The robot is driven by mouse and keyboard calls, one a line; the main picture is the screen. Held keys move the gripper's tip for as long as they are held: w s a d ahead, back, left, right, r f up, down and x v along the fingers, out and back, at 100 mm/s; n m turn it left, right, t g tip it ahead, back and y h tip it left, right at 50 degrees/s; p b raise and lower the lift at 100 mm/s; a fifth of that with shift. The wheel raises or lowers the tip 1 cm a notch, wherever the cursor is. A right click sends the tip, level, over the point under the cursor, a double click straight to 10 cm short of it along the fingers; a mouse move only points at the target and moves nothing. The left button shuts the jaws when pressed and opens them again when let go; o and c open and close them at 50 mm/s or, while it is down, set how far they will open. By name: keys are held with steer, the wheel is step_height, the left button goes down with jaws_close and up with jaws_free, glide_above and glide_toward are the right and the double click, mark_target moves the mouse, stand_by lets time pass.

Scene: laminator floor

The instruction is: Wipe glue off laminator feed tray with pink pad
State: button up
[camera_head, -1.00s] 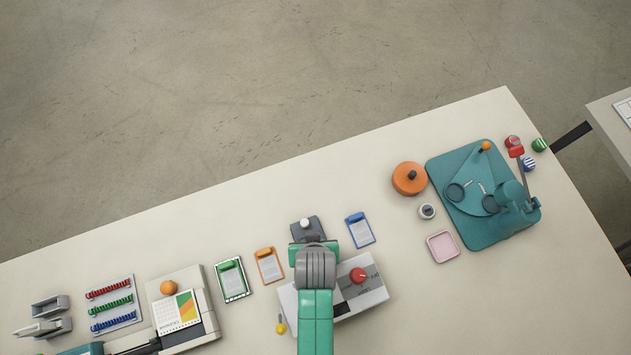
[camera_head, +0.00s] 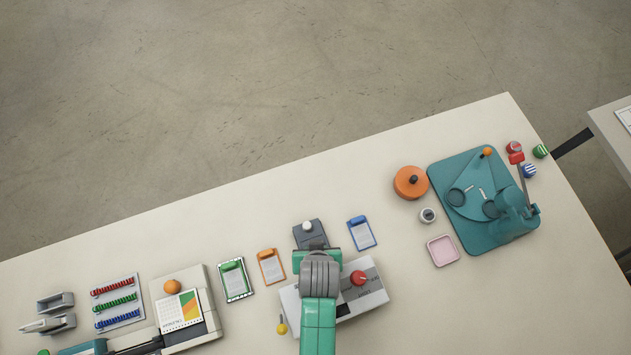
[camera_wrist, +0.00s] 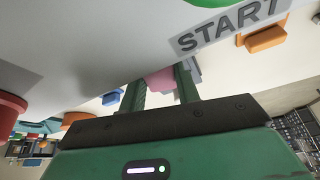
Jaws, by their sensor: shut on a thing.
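My gripper (camera_wrist: 161,84) is shut on the pink pad (camera_wrist: 160,77), which shows between its green fingers in the wrist view. In the head view my wrist covers the fingertips and the pad. The laminator looks to be the pale grey box (camera_head: 362,303) under my arm, with a red knob (camera_head: 358,278); its START label (camera_wrist: 225,30) is close above the fingers in the wrist view. A dark grey plate with a pale knob (camera_head: 312,241) lies at its far side, just beyond my wrist; it may be the feed tray. I cannot see glue, nor whether the pad touches the tray.
Blue (camera_head: 362,234), orange (camera_head: 270,267) and green (camera_head: 233,280) clipboards lie on either side of my gripper. A pink square dish (camera_head: 443,250), an orange round tub (camera_head: 410,183) and a teal machine (camera_head: 470,235) stand right. The table's far strip is clear.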

steer(key=shift+s+d, duration=0.25)
steer(key=shift+s, duration=0.3)
steer(key=shift+w+a+p, duration=0.15)
steer(key=shift+w+a, duration=0.1)
steer(key=shift+w, duration=0.35)
steer(key=shift+w+a+p, duration=0.15)
steer(key=shift+w+a, duration=0.1)
steer(key=shift+w, duration=0.3)
steer(key=shift+w+a+r, duration=0.1)
steer(key=shift+w+r, duration=0.05)
steer(key=shift+w, duration=0.05)
steer(key=s+p, duration=0.1)
steer(key=s+d+p, duration=0.1)
steer(key=shift+s+d, duration=0.1)
steer(key=shift+s, duration=0.3)
steer(key=shift+w+a, duration=0.25)
steer(key=shift+w, duration=0.4)
steer(key=shift+w+a, duration=0.25)
steer(key=shift+w, duration=0.35)
steer(key=r+p, duration=0.2)
steer(key=shift+w+a+r, duration=0.15)
steer(key=shift+w+r, duration=0.15)
steer(key=shift+r, duration=0.05)
step_height(320, 180, up, 5)
steer(key=p, duration=0.6)
steer(key=shift+s+r, duration=0.1)
